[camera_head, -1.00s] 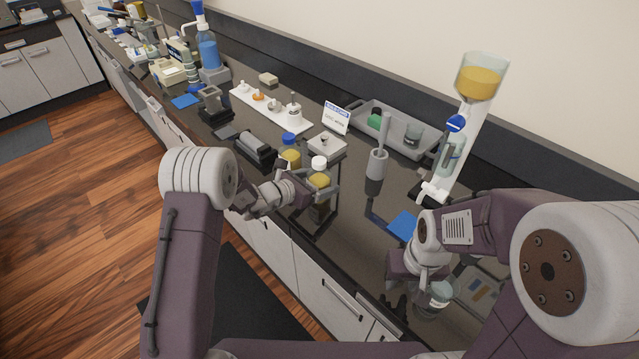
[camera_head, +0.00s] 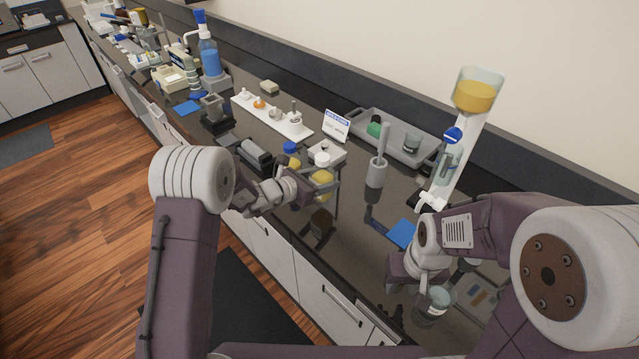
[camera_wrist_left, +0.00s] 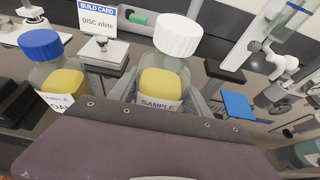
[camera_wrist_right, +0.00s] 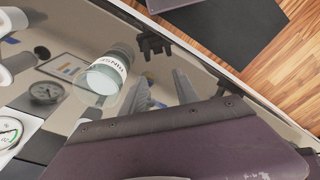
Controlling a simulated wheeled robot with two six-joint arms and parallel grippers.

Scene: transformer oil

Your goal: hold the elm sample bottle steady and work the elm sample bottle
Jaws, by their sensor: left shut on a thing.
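A sample bottle with a white cap and yellow oil (camera_head: 321,178) is held between the fingers of my left gripper (camera_head: 328,185). In the left wrist view this bottle (camera_wrist_left: 161,85) shows "SAMPLE" on its label; the name below is hidden by the gripper body. It hangs above the dark counter, with its reflection apart below it. A blue-capped bottle of yellow oil (camera_head: 290,155) stands just behind it, with a partly hidden label (camera_wrist_left: 58,103). My right gripper (camera_wrist_right: 163,95) is open and empty over the counter's front part, beside a clear labelled jar (camera_wrist_right: 110,72).
A build card (camera_head: 336,124) stands behind the bottles. A grey cup with a rod (camera_head: 376,172), a grey tray (camera_head: 398,135), a blue pad (camera_head: 401,233) and a tall column with yellow liquid (camera_head: 470,110) are to the right.

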